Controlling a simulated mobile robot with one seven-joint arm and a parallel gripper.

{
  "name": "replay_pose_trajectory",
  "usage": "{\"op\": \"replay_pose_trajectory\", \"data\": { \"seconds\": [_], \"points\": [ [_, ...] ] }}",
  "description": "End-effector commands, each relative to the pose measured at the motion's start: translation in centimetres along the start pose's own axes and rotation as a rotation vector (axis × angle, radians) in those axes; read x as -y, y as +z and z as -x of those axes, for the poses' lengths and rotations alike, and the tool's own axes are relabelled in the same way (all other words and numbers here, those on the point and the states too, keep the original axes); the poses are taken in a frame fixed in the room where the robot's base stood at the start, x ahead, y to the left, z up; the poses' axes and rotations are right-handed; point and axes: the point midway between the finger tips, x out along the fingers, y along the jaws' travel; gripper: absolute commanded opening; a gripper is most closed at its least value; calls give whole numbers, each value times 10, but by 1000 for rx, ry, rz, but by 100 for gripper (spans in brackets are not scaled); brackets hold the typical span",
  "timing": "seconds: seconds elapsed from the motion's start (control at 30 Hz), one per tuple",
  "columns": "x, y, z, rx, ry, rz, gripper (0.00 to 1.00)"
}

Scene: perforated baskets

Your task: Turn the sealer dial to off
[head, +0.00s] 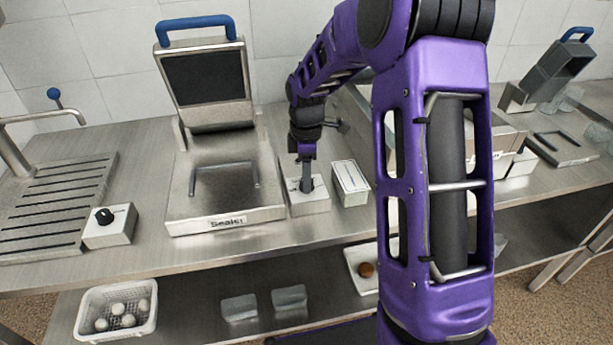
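The sealer (225,215) stands on the steel counter with its lid raised and a "Sealer" label on its front. A white control box (312,204) stands just right of it. My gripper (306,187) points down at the top of this box, where a dial would sit. The fingertips are at or very near the box top, and the dial is hidden or merges with them. I cannot tell whether the gripper is open or shut. Another white box with a black dial (104,216) stands left of the sealer.
A white box with a slotted top (351,182) stands close right of the control box. My purple arm hides much of the right side. A sink tap (15,150) and drainer (60,200) are at left. A white basket (116,308) with eggs sits on the lower shelf.

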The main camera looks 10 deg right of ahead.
Motion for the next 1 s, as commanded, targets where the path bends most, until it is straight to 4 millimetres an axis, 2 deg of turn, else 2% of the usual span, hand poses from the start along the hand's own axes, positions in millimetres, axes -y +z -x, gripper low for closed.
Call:
{"op": "replay_pose_trajectory", "data": {
  "seconds": [0.03,0.1,0.13,0.4,0.53,0.67,1.0],
  "points": [
    [0,0,0,0,0,0,58],
    [0,0,0,0,0,0,70],
    [0,0,0,0,-1,-1,72],
    [0,0,0,0,-1,-2,72],
    [0,0,10,0,0,-2,72],
    [-1,0,33,0,3,-3,72],
    [-1,0,116,-1,4,-1,72]
  ]
}}
